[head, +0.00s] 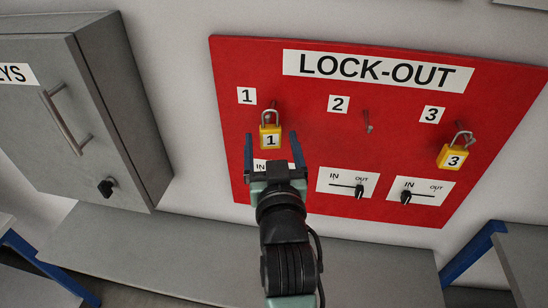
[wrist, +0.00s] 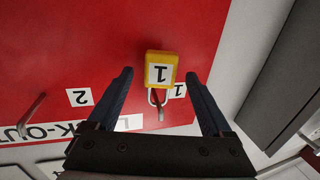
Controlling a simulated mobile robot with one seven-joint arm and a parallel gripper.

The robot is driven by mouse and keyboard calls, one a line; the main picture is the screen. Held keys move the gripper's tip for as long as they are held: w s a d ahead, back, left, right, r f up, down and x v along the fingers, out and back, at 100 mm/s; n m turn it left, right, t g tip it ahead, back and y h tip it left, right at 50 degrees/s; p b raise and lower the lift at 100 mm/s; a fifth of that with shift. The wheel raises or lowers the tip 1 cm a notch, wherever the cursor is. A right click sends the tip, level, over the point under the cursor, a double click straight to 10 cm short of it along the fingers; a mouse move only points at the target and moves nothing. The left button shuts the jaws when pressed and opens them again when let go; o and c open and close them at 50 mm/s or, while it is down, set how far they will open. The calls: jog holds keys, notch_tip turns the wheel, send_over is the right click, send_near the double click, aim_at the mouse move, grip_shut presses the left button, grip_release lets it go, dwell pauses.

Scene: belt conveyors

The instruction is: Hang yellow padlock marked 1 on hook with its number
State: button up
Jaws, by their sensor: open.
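The yellow padlock marked 1 (head: 270,137) hangs by its shackle on the hook (head: 273,104) beside the number 1 label (head: 247,96) on the red lock-out board (head: 315,130). In the wrist view the padlock (wrist: 161,73) shows upside down, its shackle around the hook (wrist: 161,112). My gripper (head: 273,140) is open, with its fingers apart on either side of and below the padlock in the head view. In the wrist view my gripper (wrist: 161,78) shows clear space between each finger and the padlock.
Hook 2 (head: 368,126) is empty. A yellow padlock marked 3 (head: 452,157) hangs by label 3. Switches marked IN and OUT (head: 347,184) sit low on the board. A grey key cabinet (head: 75,110) is at left, a grey ledge (head: 180,240) below.

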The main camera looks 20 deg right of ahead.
jog(key=b+v, duration=0.3)
jog(key=v, duration=0.9)
jog(key=shift+s+a+b, duration=0.15)
jog(key=shift+s+b, duration=0.15)
jog(key=shift+b, duration=0.05)
jog(key=a+r+n+t+y+b, duration=0.2)
jog(key=a+r+t, duration=0.3)
jog(key=r, duration=0.9)
jog(key=s+a+r+n+t+y+b, duration=0.1)
jog(key=a+r+t, duration=0.4)
jog(key=r, duration=1)
jog(key=a+y+b, duration=0.1)
jog(key=a+y, duration=0.1)
jog(key=a, duration=0.1)
jog(key=shift+s+a+n+y, duration=0.25)
jog(key=shift+a+n+y, duration=0.1)
jog(key=shift+n+y, duration=0.05)
